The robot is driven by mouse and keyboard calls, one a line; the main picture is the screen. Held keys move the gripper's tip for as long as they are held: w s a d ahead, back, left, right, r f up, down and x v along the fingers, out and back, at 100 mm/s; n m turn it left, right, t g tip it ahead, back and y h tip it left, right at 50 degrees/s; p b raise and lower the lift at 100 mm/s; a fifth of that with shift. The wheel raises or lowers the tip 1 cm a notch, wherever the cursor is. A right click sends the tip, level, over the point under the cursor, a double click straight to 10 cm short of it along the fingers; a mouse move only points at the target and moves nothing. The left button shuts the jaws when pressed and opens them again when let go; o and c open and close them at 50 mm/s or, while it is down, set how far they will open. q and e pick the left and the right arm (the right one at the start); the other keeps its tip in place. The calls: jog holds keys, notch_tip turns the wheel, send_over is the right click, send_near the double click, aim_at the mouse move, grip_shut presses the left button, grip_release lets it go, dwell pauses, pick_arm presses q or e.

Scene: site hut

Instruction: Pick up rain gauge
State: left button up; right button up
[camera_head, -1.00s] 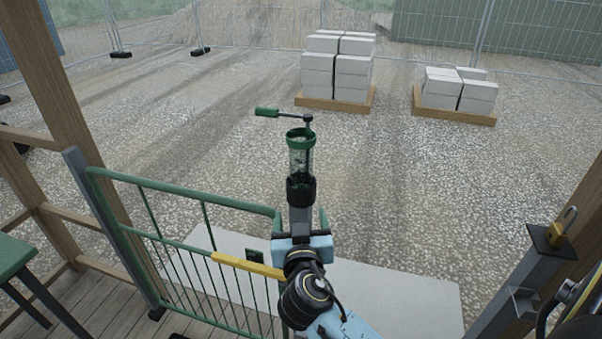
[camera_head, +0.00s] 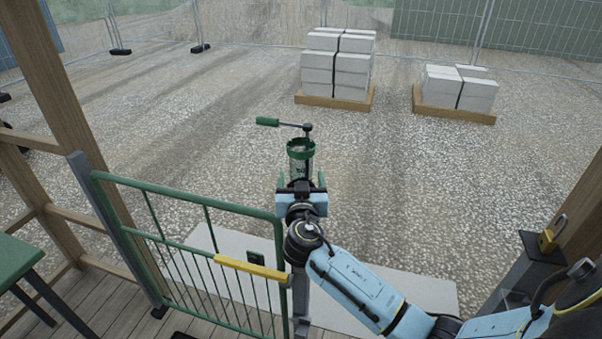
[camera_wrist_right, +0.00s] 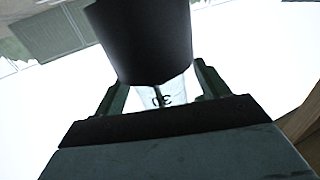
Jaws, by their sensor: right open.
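The rain gauge (camera_head: 301,165) is a clear tube with a green rim, standing upright beyond the gate in the head view. My right gripper (camera_head: 301,180) is open, with its green fingers on either side of the tube's lower part; its blue-and-black body hides the base. In the right wrist view, the clear tube (camera_wrist_right: 165,95) with dark markings shows between the open fingers (camera_wrist_right: 162,88), behind a black cup-shaped part. I cannot tell whether either finger touches the tube. My left gripper is out of view.
A wooden post (camera_head: 60,90) is at left, a padlock (camera_head: 547,240) at right. Gravel beyond is open up to block stacks (camera_head: 335,70).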

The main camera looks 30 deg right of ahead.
aim_at(301, 148)
jog(key=shift+x, duration=1)
jog(key=c, duration=1.1)
jog(key=shift+r, duration=0.1)
jog(key=shift+r, duration=1.15)
notch_tip(301, 148, up, 5)
jog(key=shift+f, duration=0.2)
jog(key=b+v, duration=0.4)
jog(key=v, duration=1.4)
jog(key=shift+s+f, duration=0.1)
